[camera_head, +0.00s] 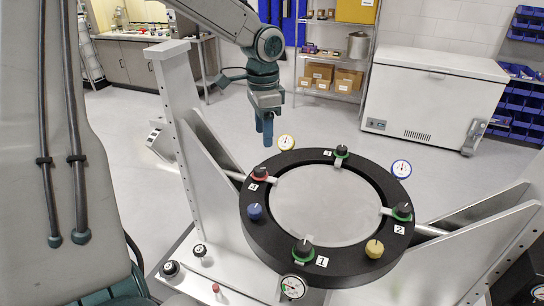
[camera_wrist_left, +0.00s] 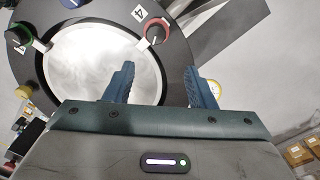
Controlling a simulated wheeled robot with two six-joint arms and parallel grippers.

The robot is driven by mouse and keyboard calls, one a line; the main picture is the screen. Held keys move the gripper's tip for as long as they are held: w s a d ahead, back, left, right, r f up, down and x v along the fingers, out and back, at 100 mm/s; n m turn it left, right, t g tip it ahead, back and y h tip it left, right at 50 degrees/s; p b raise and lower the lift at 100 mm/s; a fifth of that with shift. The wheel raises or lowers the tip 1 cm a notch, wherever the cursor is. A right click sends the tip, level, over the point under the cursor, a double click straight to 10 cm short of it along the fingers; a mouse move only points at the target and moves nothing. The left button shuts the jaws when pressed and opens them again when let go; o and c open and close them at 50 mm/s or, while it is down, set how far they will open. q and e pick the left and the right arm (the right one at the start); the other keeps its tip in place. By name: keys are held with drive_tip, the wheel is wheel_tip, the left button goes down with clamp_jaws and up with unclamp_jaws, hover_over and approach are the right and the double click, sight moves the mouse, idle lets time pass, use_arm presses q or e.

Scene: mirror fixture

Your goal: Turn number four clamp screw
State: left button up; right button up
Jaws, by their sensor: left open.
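The round black mirror fixture (camera_head: 255,215) holds a pale disc (camera_head: 325,205). The number four clamp screw (camera_head: 260,173) is a black knob with a red ring beside the "4" label (camera_head: 253,187) on the ring's left side. In the left wrist view the same red-ringed screw (camera_wrist_left: 157,30) shows beyond the fingertips, beside its label (camera_wrist_left: 138,14). My left gripper (camera_head: 265,138) hangs above and behind the screw, apart from it. Its blue fingers (camera_wrist_left: 160,72) are spread with nothing between them. My right gripper is not in view.
A blue knob (camera_head: 255,212), a yellow knob (camera_head: 374,249) and dial gauges (camera_head: 401,168) are also there. A metal upright (camera_head: 180,110) stands left of the ring.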

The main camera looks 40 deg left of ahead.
sight(261, 168)
use_arm(q)
drive_tip(key=f+p, duration=0.1)
drive_tip(key=f, duration=0.2)
drive_tip(key=f+p, duration=0.1)
drive_tip(key=f, duration=0.2)
drive_tip(key=f+p, duration=0.1)
drive_tip(key=f, duration=0.2)
drive_tip(key=shift+s, duration=0.35)
drive_tip(key=shift+s+a+f, duration=0.1)
drive_tip(key=shift+s+f, duration=0.05)
drive_tip(key=shift+s, duration=0.65)
drive_tip(key=shift+w, duration=0.3)
drive_tip(key=shift+c, duration=1.3)
drive_tip(key=shift+w, duration=0.1)
drive_tip(key=c, duration=0.7)
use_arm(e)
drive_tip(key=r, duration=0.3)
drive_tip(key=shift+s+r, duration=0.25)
